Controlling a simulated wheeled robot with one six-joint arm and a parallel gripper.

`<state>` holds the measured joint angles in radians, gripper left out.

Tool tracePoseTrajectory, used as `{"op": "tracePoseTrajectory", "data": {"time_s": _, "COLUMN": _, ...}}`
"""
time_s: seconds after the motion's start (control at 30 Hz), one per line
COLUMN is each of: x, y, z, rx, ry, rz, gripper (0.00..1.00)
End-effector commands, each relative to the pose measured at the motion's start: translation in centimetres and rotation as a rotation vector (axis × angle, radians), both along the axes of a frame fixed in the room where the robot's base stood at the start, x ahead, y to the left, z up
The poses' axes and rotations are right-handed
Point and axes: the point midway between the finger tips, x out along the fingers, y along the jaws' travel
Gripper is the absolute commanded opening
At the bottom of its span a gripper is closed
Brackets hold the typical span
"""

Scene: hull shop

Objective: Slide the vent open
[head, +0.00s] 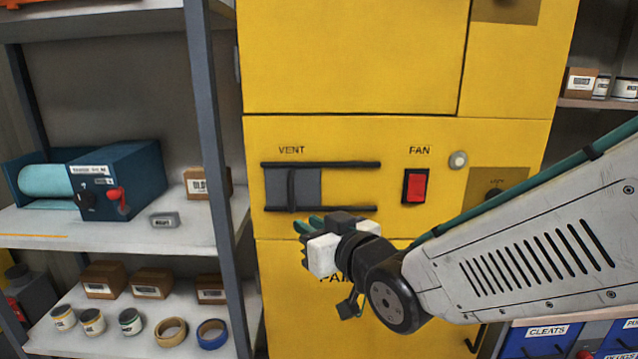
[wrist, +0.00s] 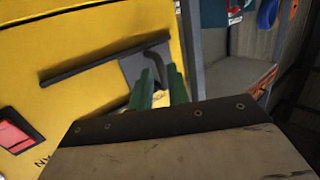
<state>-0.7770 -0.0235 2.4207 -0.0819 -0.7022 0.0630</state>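The vent is a grey slide plate (head: 308,186) between two dark horizontal rails on the yellow cabinet, under the word VENT. The plate sits at the left part of the rails, with bare yellow to its right. A dark upright handle (head: 291,189) stands on it; the plate (wrist: 133,68) and handle (wrist: 155,54) also show in the wrist view. My gripper (head: 312,224) is just below the handle in the head view, its green fingers apart. In the wrist view the fingers (wrist: 162,88) point at the handle and partly hide it; I cannot tell whether they touch it.
A red FAN switch (head: 415,186) and a round pale button (head: 458,160) are right of the vent. A grey shelf post (head: 209,150) stands left of the cabinet. Shelves there hold a blue machine (head: 120,178), boxes and tape rolls. My forearm covers the lower right.

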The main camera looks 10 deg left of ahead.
Motion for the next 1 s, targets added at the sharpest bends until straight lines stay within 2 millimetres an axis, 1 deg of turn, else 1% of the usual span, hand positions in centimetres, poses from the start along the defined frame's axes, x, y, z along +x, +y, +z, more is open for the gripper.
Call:
{"op": "tracePoseTrajectory", "data": {"time_s": 0.03, "x": 0.1, "y": 0.0, "z": 1.0, "rx": 0.035, "ry": -0.03, "rz": 0.001, "gripper": 0.17}}
{"op": "tracePoseTrajectory", "data": {"time_s": 0.1, "x": 0.3, "y": -0.1, "z": 2.0, "rx": 0.071, "ry": -0.061, "rz": 0.0, "gripper": 0.17}}
{"op": "tracePoseTrajectory", "data": {"time_s": 0.2, "x": 0.7, "y": -0.3, "z": 2.6, "rx": 0.096, "ry": -0.082, "rz": -0.006, "gripper": 0.17}}
{"op": "tracePoseTrajectory", "data": {"time_s": 0.27, "x": 1.2, "y": 0.0, "z": 2.7, "rx": 0.099, "ry": -0.083, "rz": -0.008, "gripper": 0.17}}
{"op": "tracePoseTrajectory", "data": {"time_s": 0.37, "x": 2.3, "y": 0.9, "z": 2.6, "rx": 0.098, "ry": -0.081, "rz": -0.01, "gripper": 0.17}}
{"op": "tracePoseTrajectory", "data": {"time_s": 0.5, "x": 3.9, "y": 2.7, "z": 2.6, "rx": 0.097, "ry": -0.081, "rz": -0.01, "gripper": 0.17}}
{"op": "tracePoseTrajectory", "data": {"time_s": 0.63, "x": 5.0, "y": 4.1, "z": 2.6, "rx": 0.097, "ry": -0.081, "rz": -0.009, "gripper": 0.17}}
{"op": "tracePoseTrajectory", "data": {"time_s": 0.8, "x": 5.8, "y": 5.1, "z": 2.6, "rx": 0.097, "ry": -0.08, "rz": -0.007, "gripper": 0.17}}
{"op": "tracePoseTrajectory", "data": {"time_s": 1.0, "x": 5.8, "y": 5.2, "z": 2.6, "rx": 0.097, "ry": -0.08, "rz": -0.006, "gripper": 0.17}}
